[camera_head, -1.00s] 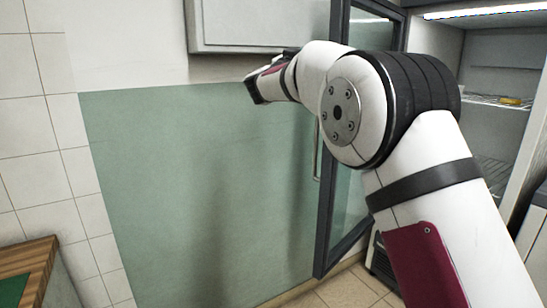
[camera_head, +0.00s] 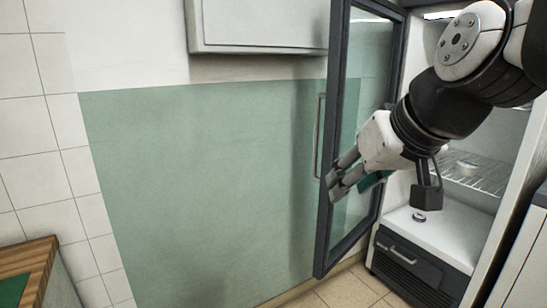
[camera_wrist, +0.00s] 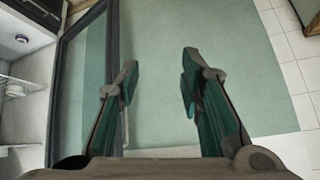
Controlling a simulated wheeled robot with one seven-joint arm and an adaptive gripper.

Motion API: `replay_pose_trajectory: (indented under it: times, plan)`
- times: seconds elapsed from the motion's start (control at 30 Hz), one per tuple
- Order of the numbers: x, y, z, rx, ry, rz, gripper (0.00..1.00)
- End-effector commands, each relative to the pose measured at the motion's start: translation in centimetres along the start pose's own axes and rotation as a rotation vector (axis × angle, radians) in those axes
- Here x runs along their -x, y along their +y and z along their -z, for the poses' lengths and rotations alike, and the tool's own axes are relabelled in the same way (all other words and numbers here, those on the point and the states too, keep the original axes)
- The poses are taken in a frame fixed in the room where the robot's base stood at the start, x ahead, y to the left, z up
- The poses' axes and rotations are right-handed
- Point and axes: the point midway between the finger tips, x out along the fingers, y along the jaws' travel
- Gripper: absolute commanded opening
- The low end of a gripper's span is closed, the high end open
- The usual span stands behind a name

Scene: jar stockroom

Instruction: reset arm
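My gripper (camera_head: 340,183) is in front of the open glass door (camera_head: 352,130) in the head view, its fingers pointing down and left. In the wrist view my gripper (camera_wrist: 160,72) has its two fingers spread apart. Nothing is between them; only the green wall shows there. My arm comes in from the upper right in the head view and is bent at the elbow.
The open cabinet (camera_head: 432,236) stands at right, with a small jar (camera_head: 466,168) on its wire shelf and a small round item (camera_head: 419,216) on its floor. A wall box (camera_head: 260,25) hangs above the green panel (camera_head: 200,190). A wooden table edge (camera_head: 42,262) is at lower left.

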Motion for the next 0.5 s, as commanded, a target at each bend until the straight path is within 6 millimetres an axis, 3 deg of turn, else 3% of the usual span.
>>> replay_pose_trajectory:
  times: [0.03,0.2,0.5]
  plan:
    - [0.7,0.4,-3.4,-0.014,-0.065,-0.014,0.35]
    - [2.8,1.6,-13.9,-0.076,-0.292,-0.076,0.35]
    - [6.5,3.2,-27.6,-0.185,-0.591,-0.206,0.35]
